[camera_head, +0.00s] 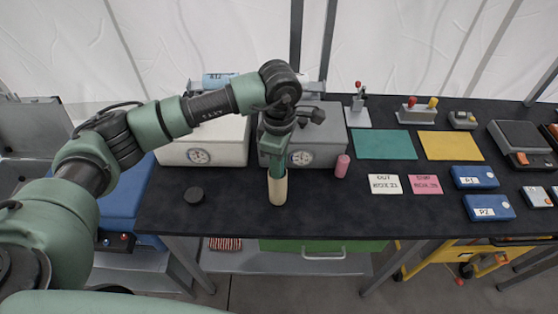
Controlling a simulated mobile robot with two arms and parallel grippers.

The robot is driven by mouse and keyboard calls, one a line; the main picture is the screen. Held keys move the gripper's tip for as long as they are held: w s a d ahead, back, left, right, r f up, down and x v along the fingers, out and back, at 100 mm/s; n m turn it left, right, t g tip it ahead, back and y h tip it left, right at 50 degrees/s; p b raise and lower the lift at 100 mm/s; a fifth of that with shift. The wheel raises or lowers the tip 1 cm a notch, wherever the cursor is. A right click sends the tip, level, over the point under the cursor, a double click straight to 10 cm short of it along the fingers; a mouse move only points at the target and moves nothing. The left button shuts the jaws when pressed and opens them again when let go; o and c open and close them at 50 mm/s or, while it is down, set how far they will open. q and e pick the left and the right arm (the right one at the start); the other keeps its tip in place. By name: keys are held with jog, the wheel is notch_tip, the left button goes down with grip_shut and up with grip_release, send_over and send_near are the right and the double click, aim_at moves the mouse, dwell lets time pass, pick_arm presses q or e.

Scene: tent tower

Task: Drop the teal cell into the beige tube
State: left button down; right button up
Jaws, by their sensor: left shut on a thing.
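The beige tube (278,190) stands upright near the front edge of the dark table. The teal cell (278,167) is upright at the tube's mouth, its lower end seemingly inside or just behind the rim; I cannot tell how deep. My left gripper (278,150) points down right above the tube and is shut on the teal cell, hiding its upper part. My right gripper is not in view.
A pink cylinder (342,165) stands right of the tube; a black round piece (194,195) lies to its left. A white box (205,148) and a grey box (322,148) with dials stand behind. Teal (384,145) and yellow (450,146) mats lie right.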

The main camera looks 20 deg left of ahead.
pick_arm(q)
jog(key=c, duration=1)
grip_release()
jog(key=shift+o, duration=0.2)
jog(key=shift+r, duration=0.1)
notch_tip(320, 180, up, 7)
jog(key=p, duration=0.2)
jog(key=shift+p, duration=0.3)
